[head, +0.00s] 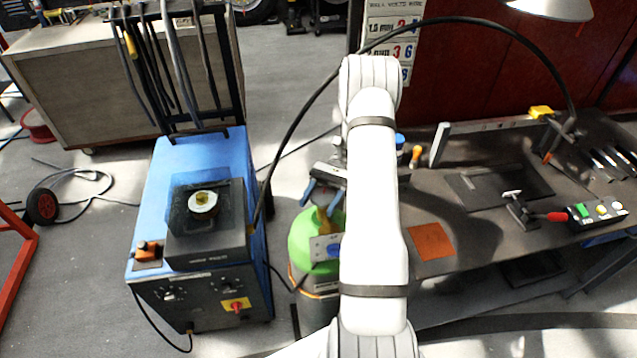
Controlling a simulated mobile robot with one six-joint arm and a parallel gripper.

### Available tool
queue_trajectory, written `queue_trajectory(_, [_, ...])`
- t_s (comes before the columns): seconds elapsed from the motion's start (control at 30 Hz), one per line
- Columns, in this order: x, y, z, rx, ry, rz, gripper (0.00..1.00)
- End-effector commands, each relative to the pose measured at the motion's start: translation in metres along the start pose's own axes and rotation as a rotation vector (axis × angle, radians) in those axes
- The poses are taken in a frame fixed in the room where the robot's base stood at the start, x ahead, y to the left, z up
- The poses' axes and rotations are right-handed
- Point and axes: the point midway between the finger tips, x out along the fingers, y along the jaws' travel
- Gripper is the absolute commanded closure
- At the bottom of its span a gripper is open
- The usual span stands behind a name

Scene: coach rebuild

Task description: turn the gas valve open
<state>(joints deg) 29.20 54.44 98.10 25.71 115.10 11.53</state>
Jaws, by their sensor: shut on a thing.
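The gas cylinder (302,243) has a green shoulder and stands between the blue welding machine and the workbench, partly behind my arm. A brass-coloured gas valve (324,222) shows at its top, with a grey plate and a blue round part in front of it. My gripper (321,202) reaches down over the valve, with blue fingers on either side of its top. It is shut on the valve. The exact finger contact is small and partly hidden by my arm.
The blue welding machine (167,186) stands close on the left with a wire spool on top. The workbench (455,233) on the right holds an orange pad (431,241), a clamp and a button box (595,214). A black cable arches overhead.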

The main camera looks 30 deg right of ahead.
Motion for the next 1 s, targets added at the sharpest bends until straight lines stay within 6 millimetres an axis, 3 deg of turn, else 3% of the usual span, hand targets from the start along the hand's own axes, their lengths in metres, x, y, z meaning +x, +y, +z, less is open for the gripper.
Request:
queue_trajectory(0.03, [0.0005,0.0003,0.0064,0.003,-0.001,0.034,0.7])
queue_trajectory(0.4, [-0.0001,0.0038,0.0015,0.001,0.0,0.185,0.7])
queue_trajectory(0.93, [-0.0001,0.0043,-0.001,0.001,-0.001,0.207,0.7])
queue_trajectory(0.97, [-0.0001,0.0043,-0.001,0.001,-0.001,0.207,0.47])
queue_trajectory(1.0, [-0.0001,0.0043,-0.001,0.001,-0.001,0.207,0.43])
